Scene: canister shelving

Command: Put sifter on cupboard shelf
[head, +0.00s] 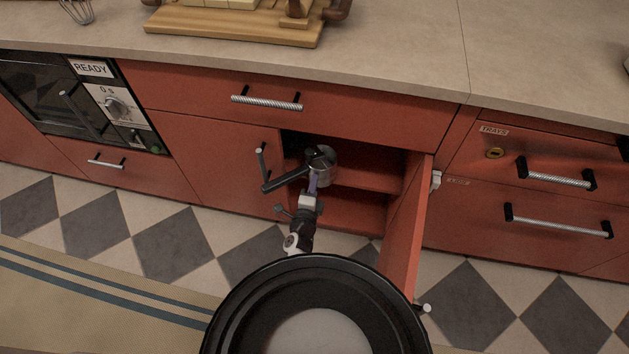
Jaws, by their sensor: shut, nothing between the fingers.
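A grey metal sifter (322,159), round and cup-like, is in the cupboard opening at the centre of the head view. It is at the left end of the cupboard shelf (372,179); I cannot tell whether it rests fully on it. A dark bar, perhaps its handle, sticks out to the lower left. My gripper (312,183) is shut just below and in front of the sifter, with nothing held. My arm hides part of the opening. The cupboard's right door (408,225) stands open towards me, and its left door (215,160) is shut.
The lower cupboard floor (350,215) looks empty. A counter (400,60) runs above, with a wooden board (225,27) and a whisk (77,10) on it. An oven (50,90) is at the left and drawers (555,205) at the right.

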